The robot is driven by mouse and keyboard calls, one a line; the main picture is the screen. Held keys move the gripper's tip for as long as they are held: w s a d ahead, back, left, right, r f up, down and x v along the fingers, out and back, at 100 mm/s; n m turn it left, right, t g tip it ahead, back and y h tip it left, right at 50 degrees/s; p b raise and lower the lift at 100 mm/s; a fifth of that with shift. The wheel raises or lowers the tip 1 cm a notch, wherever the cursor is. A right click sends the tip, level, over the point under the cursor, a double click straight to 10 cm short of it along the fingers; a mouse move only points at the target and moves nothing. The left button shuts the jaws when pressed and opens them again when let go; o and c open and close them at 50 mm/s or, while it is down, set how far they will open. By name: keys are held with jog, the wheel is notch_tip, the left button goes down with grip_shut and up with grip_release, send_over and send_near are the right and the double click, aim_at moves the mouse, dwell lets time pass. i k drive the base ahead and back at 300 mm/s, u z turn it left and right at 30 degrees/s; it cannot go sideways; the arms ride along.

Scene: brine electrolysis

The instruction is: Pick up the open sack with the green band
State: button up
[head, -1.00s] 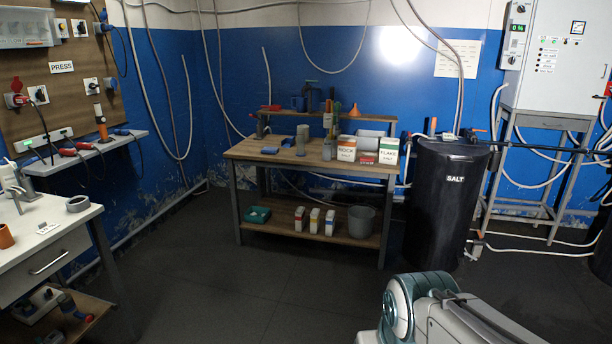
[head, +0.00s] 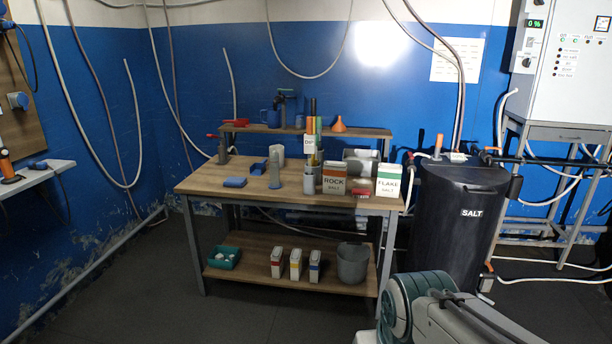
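The white sack with the green band (head: 388,181), marked FLAKE, stands upright at the right end of the wooden bench top (head: 225,190). Whether its top is open is too small to tell. A similar white sack with an orange-brown band (head: 334,179), marked ROCK, stands just to its left. A small red item (head: 361,192) lies between them. Part of my arm shows at the lower right, in front of the bench, but my gripper is out of view.
A black SALT tank (head: 455,215) stands close to the bench's right end. A grey bucket (head: 353,263), several small cartons (head: 296,265) and a teal tray (head: 223,257) are on the lower shelf. Dark floor in front of the bench is clear.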

aim_at(389, 175)
jog(key=z, duration=0.15)
jog(key=i, duration=1.55)
jog(key=z, duration=0.2)
jog(key=i, duration=1.7)
jog(key=z, duration=0.15)
